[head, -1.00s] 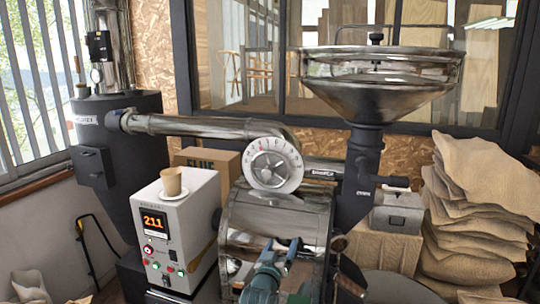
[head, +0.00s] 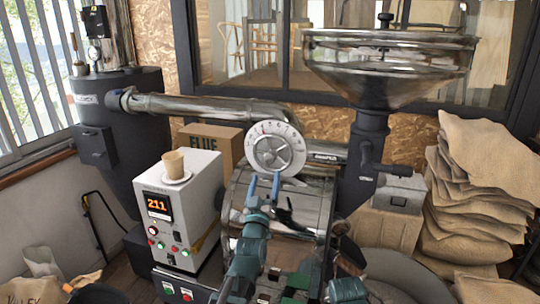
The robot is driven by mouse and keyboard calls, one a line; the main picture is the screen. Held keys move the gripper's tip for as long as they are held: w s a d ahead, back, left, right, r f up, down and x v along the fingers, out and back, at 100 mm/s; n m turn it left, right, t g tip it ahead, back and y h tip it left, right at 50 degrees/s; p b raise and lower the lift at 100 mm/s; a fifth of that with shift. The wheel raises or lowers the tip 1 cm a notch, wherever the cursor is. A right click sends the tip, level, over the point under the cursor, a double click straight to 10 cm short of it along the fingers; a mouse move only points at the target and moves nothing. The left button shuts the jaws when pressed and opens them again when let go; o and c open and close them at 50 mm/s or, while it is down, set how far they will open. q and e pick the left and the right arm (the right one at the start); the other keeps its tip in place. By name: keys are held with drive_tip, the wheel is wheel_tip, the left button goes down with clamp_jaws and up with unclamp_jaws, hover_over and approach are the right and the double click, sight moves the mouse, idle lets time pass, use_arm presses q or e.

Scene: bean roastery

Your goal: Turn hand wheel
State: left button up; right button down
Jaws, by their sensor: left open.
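The hand wheel (head: 276,148) is a silver disc with a pale rim carrying marks. It faces me at the middle of the head view, at the front end of the metal pipe above the roaster drum (head: 318,205). My left gripper (head: 264,182) comes up from below, over the drum. Its two blue fingertips are spread apart just below the wheel's lower rim, with nothing seen between them. In the picture the tips come close to the rim; I cannot tell whether they touch it. My right gripper's fingers do not show.
A white control box (head: 178,222) reading 211, with a paper cup (head: 173,164) on top, stands left of the drum. A cardboard box (head: 212,146) is behind. A large metal hopper (head: 388,65) is at upper right, and stacked sacks (head: 475,190) are at far right.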

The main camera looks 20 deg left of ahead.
sight(269, 161)
use_arm(q)
drive_tip(key=p+x, duration=0.3)
drive_tip(key=x, duration=0.6)
drive_tip(key=shift+w+r, duration=0.15)
drive_tip(key=shift+w, duration=0.25)
drive_tip(key=shift+c, duration=0.2)
clamp_jaws()
